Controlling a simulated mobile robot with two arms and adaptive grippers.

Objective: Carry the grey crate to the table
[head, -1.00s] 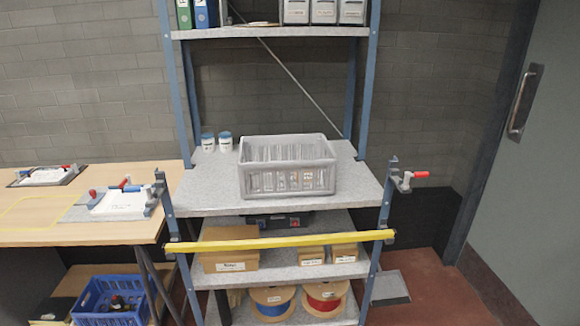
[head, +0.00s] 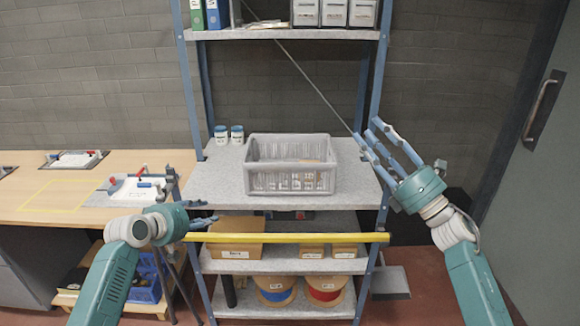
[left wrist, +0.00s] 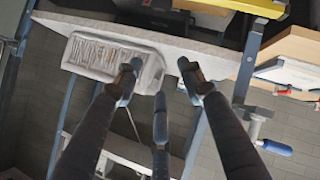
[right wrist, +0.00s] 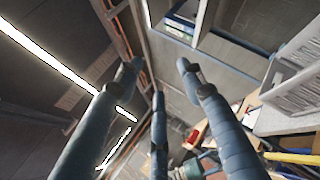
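The grey crate (head: 290,165) stands upright on the middle shelf (head: 222,180) of a blue-posted rack, near its front edge. It also shows in the left wrist view (left wrist: 112,57) and at the right of the right wrist view (right wrist: 298,92). The wooden table (head: 30,185) is at the left, with a yellow outline on its top. My left gripper (head: 210,222) is open and empty, left of the crate and below shelf height. My right gripper (head: 372,142) is open and empty, right of the crate at about its height. Neither touches the crate.
A yellow bar (head: 290,237) crosses the rack front below the crate's shelf. Clamp fixtures (head: 135,188) sit on the table. Cardboard boxes (head: 236,238) and cable spools (head: 275,290) fill lower shelves. A door (head: 540,170) is at right.

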